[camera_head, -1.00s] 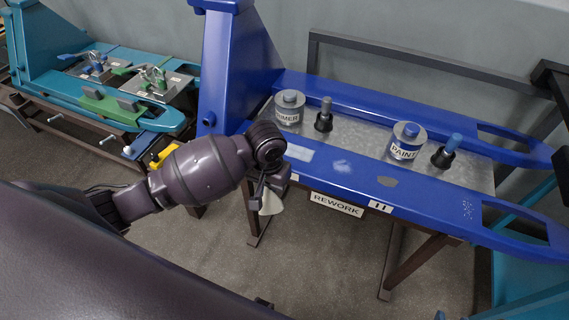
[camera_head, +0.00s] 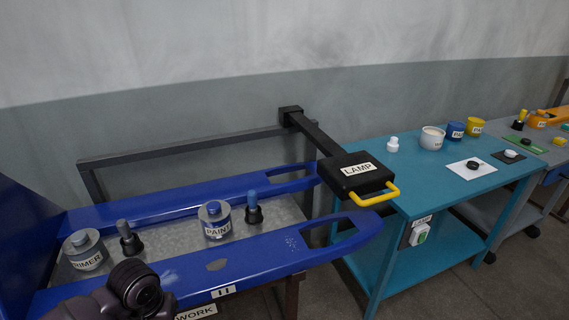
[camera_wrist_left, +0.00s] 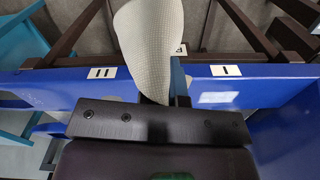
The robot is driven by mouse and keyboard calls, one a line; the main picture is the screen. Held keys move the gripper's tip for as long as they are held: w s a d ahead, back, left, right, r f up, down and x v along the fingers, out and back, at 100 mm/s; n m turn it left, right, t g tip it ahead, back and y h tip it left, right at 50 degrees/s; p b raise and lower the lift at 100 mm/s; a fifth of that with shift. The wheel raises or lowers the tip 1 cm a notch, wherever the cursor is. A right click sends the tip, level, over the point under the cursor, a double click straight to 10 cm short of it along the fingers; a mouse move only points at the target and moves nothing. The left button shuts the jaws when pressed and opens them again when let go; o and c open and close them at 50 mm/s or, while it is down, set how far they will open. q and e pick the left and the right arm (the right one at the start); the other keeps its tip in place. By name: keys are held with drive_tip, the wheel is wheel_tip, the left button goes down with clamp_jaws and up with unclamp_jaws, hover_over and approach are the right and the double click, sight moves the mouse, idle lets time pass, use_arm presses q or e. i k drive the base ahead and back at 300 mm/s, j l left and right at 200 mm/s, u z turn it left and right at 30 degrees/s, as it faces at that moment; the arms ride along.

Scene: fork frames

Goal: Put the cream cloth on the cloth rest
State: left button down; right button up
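The cream cloth (camera_wrist_left: 150,40) hangs from my left gripper (camera_wrist_left: 166,88) in the left wrist view. The gripper is shut on it beside the front rail of the blue fork frame (camera_wrist_left: 255,80). In the head view only part of my left arm shows at the lower left; its gripper and the cloth are out of sight there. My right gripper is not in view. I cannot pick out a cloth rest with certainty in these frames.
The blue fork frame (camera_head: 262,250) carries a primer can (camera_head: 85,252), a paint can (camera_head: 215,222) and two dark-based handles. A black lamp (camera_head: 356,180) with a yellow handle overhangs its right end. A teal table (camera_head: 430,185) with pots and a white sheet (camera_head: 472,167) stands right.

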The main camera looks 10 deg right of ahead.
sight(427, 187)
drive_tip(key=i+l+z, duration=0.2)
drive_tip(key=l, duration=0.15)
drive_tip(key=l+z, duration=0.2)
drive_tip(key=l, duration=0.2)
drive_tip(key=i+l+z, duration=0.2)
drive_tip(key=i+l, duration=0.15)
drive_tip(key=l, duration=0.25)
drive_tip(key=i+l, duration=0.15)
drive_tip(key=l, duration=0.25)
drive_tip(key=i+l+z, duration=0.1)
drive_tip(key=l, duration=0.3)
drive_tip(key=i+l, duration=0.2)
drive_tip(key=l, duration=0.2)
